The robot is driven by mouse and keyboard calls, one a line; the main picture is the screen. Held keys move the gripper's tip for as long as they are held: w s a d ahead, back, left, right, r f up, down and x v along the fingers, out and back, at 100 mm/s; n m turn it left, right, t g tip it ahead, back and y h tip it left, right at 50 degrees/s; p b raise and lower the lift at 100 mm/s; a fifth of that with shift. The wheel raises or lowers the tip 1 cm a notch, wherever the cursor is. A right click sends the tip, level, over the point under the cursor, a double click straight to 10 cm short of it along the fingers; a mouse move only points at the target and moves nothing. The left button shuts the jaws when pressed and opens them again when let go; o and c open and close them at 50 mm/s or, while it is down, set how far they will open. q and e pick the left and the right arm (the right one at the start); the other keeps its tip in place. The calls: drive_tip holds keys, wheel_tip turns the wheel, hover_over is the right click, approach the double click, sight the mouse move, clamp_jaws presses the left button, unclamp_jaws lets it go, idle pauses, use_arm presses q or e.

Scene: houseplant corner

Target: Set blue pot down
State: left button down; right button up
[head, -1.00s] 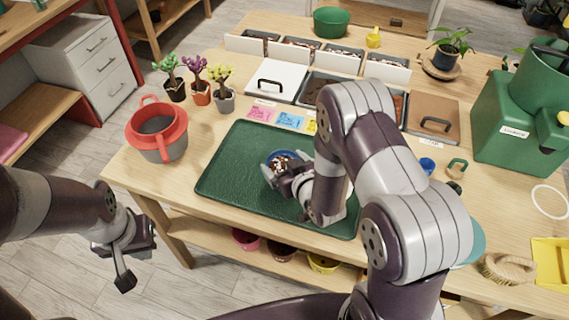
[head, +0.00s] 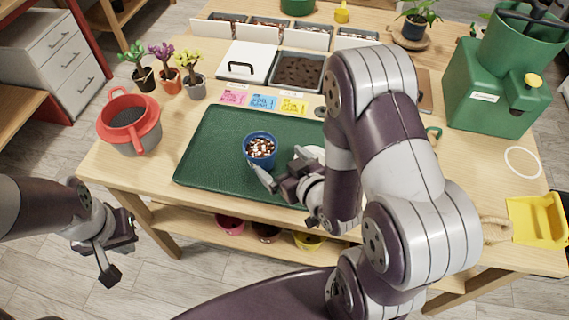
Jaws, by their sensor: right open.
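The blue pot (head: 261,152) stands upright on the green mat (head: 212,138), filled with brown and white bits. My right gripper (head: 268,179) is open just in front of the pot, at its lower right. One finger reaches close to the pot's near side; I cannot tell if it touches. My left gripper (head: 112,262) hangs off the table's front left, away from the pot; its jaws are too unclear to read. My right arm hides the right part of the mat.
A red and grey pot (head: 130,122) stands left of the mat. Three small plants (head: 163,70) and coloured cards (head: 262,101) lie behind it. A green machine (head: 495,95) stands at the right, a yellow dustpan (head: 537,220) in front. The mat's left part is clear.

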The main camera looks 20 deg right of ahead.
drive_tip(key=s+d+r+m+g+h, duration=0.1)
drive_tip(key=s+r+g, duration=0.3)
drive_tip(key=s+g, duration=0.4)
drive_tip(key=m+g+h, duration=0.1)
drive_tip(key=g, duration=0.3)
drive_tip(key=shift+s+d+h, duration=0.25)
drive_tip(key=shift+h, duration=0.15)
